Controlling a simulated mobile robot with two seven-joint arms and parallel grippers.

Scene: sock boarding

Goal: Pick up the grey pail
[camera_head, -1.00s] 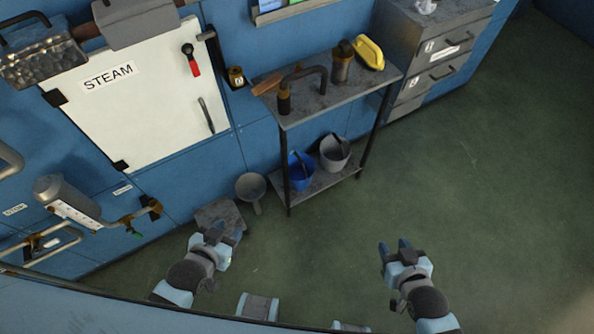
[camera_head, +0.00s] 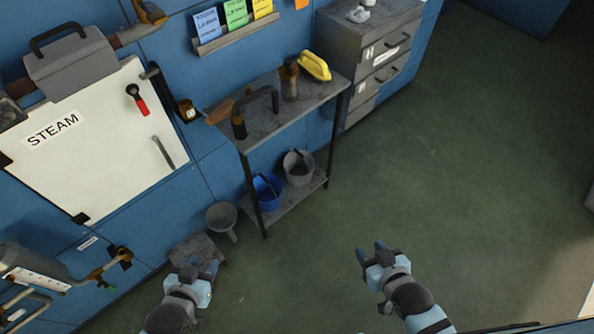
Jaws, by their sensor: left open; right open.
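The grey pail (camera_head: 297,168) stands on the lower shelf of a metal stand, to the right of a blue pail (camera_head: 266,190). A dark handle or tool shows across its mouth. My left gripper (camera_head: 198,268) is open and empty at the bottom left, apart from the stand. My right gripper (camera_head: 371,252) is open and empty over the floor, to the lower right of the stand and apart from the pail.
A grey funnel (camera_head: 221,216) lies left of the stand. A drawer cabinet (camera_head: 365,45) stands behind. The green floor at right is clear.

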